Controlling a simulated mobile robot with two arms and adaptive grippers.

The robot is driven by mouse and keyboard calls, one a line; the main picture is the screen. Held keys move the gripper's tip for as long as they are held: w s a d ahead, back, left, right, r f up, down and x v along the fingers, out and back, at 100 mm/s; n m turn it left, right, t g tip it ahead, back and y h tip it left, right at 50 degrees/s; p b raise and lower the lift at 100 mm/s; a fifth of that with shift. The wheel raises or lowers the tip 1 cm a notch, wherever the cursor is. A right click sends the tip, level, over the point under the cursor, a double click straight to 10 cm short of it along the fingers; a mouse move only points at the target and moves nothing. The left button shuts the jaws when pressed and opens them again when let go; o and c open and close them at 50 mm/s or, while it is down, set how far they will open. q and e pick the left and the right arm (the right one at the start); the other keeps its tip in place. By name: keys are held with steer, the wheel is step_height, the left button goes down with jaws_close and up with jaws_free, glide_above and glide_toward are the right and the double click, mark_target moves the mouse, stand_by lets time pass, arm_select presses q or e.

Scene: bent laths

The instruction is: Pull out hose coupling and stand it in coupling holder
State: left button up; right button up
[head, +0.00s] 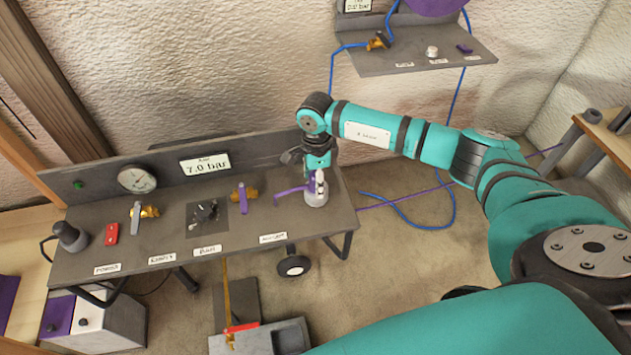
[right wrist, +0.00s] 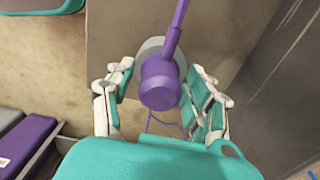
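My right gripper (head: 318,183) is at the right end of the grey bench, pointing down at a purple part with a grey round body (head: 316,198) under it. In the right wrist view a purple cylinder with a thin purple stem (right wrist: 160,82), seemingly the hose coupling, lies between the fingers of my right gripper (right wrist: 160,90). The fingers are spread on both sides, with a narrow gap showing at the left. A grey round body sits behind the purple cylinder. I cannot tell for sure which part is the coupling holder. My left gripper is out of view.
The grey bench (head: 130,262) carries a gauge (head: 137,179), a 7.0 bar display (head: 205,164), brass valves (head: 150,211), a red switch (head: 111,234) and a dark upright piece (head: 70,237). A wall shelf (head: 425,57) hangs behind. A blue hose (head: 425,224) lies on the floor.

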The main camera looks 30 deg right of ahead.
jaws_close()
steer(key=shift+r, duration=0.15)
steer(key=shift+r+p, duration=1.9)
steer(key=shift+r, duration=1)
